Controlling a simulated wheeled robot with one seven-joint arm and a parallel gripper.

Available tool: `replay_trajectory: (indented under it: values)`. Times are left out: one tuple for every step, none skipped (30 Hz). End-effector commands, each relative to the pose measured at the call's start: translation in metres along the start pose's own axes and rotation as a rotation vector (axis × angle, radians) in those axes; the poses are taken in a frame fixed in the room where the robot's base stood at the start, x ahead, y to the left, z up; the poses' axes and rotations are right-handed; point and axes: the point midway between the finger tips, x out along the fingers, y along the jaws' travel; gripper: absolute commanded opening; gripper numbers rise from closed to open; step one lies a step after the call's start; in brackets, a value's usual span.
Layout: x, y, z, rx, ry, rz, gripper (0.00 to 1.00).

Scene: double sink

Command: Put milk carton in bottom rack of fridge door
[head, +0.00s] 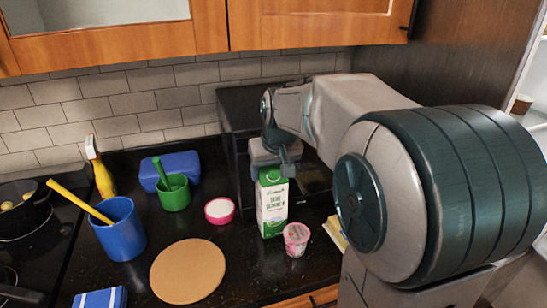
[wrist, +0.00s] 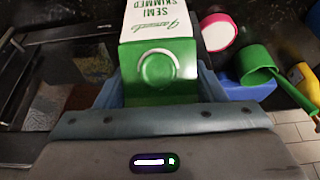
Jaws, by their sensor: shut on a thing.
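The milk carton (head: 272,207) is white and green with a green top. It stands upright on the black counter in the head view, in front of a dark box-like appliance. My gripper (head: 273,168) comes down from above and is shut on the carton's top. In the wrist view the carton (wrist: 160,62) sits between the blue fingers of my gripper (wrist: 158,92), with its green top and round cap towards the camera. The fridge door and its bottom rack cannot be made out clearly; a pale shelved edge (head: 537,70) shows at the far right.
A pink-and-white cup (head: 296,239) stands just right of the carton, a pink-rimmed round tub (head: 219,211) to its left. A round board (head: 188,271), green mug (head: 174,193) and blue cup (head: 119,229) lie further left. The dark appliance (head: 235,150) is close behind. Wooden cabinets (head: 310,24) hang above.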

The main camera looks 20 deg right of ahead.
Motion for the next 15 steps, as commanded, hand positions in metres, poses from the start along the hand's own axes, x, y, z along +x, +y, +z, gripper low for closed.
replay_trajectory:
  values:
    - [0.0025,0.0001,0.0005,0.000,0.004,0.000,0.00]
    - [0.0043,0.0001,0.0011,0.000,0.005,0.000,0.00]
    - [0.0060,0.0001,0.0018,0.000,0.005,0.000,0.00]
    - [0.0069,0.0002,0.0021,0.000,0.005,0.000,0.00]
    - [0.0073,0.0002,0.0022,0.000,0.006,0.000,0.00]
    - [0.0074,0.0002,0.0022,0.000,0.006,0.000,0.00]
    - [0.0073,0.0003,0.0022,0.000,0.007,0.001,0.00]
    - [0.0073,0.0003,0.0021,0.000,0.007,0.001,0.00]
    - [0.0072,0.0003,0.0021,0.000,0.007,0.001,0.00]
    - [0.0072,0.0003,0.0021,0.000,0.007,0.001,0.00]
    - [0.0073,0.0003,0.0021,0.000,0.007,0.001,0.00]
    - [0.0078,0.0003,0.0023,0.000,0.007,0.001,0.00]
    - [0.0086,0.0003,0.0027,0.000,0.007,0.001,0.00]
    - [0.0095,0.0003,0.0031,0.000,0.006,0.001,0.00]
    - [0.0107,0.0003,0.0036,0.000,0.007,0.001,0.00]
